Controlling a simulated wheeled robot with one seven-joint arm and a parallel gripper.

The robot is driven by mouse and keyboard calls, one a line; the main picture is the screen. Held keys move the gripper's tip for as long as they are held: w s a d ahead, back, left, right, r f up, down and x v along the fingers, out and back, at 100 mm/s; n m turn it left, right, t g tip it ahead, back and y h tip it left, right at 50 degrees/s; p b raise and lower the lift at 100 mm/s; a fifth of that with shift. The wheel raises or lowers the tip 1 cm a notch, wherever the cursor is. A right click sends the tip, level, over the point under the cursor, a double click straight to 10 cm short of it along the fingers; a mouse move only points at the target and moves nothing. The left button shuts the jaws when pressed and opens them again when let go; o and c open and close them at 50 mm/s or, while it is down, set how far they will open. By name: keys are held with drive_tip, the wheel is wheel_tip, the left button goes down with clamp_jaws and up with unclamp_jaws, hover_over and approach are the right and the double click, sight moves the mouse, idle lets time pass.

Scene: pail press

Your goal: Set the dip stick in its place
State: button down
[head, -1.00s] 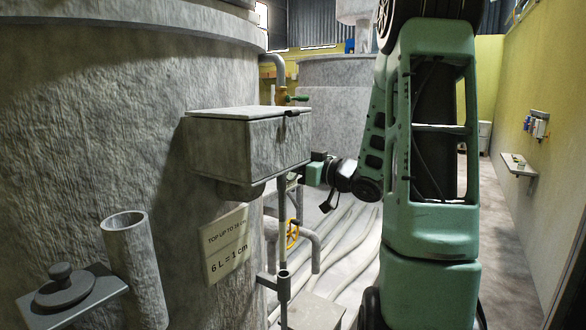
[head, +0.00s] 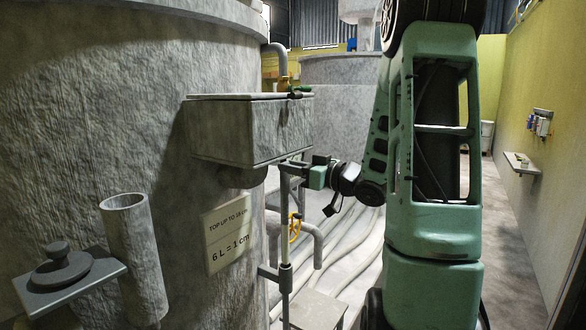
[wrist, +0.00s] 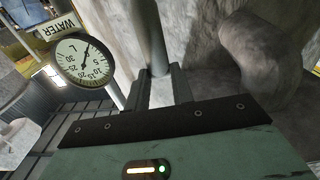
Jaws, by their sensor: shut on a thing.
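My gripper (head: 304,169) is just below the front right corner of the grey box on the tank. It is shut on a thin grey upright rod, which I take to be the dip stick (head: 285,220). In the wrist view, the stick (wrist: 150,35) stands between the two fingers (wrist: 157,90). In the head view the stick runs down from the gripper to a dark sleeve on a bracket (head: 285,277). A thin rod shows below the sleeve too. I cannot tell for sure whether the stick passes through the sleeve or in front of it.
The grey lidded box (head: 250,130) is close above my gripper. A wide open tube (head: 135,255) and a shelf with a knobbed lid (head: 62,268) are at left. A sign (head: 227,232) reads "6 L = 1 cm". A round water gauge (wrist: 84,62) shows in the wrist view.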

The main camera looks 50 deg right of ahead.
sight(288, 201)
drive_tip(key=shift+f, duration=0.25)
idle(0.4)
drive_tip(key=shift+f+b, duration=4.05)
drive_tip(key=shift+f, duration=0.45)
drive_tip(key=c, duration=1.1)
unclamp_jaws()
drive_tip(key=s+b, duration=0.1)
drive_tip(key=s, duration=0.4)
drive_tip(key=s+d+b, duration=0.1)
drive_tip(key=s+b, duration=0.1)
drive_tip(key=s, duration=0.4)
drive_tip(key=s+b, duration=0.2)
drive_tip(key=s, duration=0.4)
drive_tip(key=shift+s+d+f, duration=0.15)
drive_tip(key=shift+d+f, duration=0.05)
drive_tip(key=shift+f, duration=0.05)
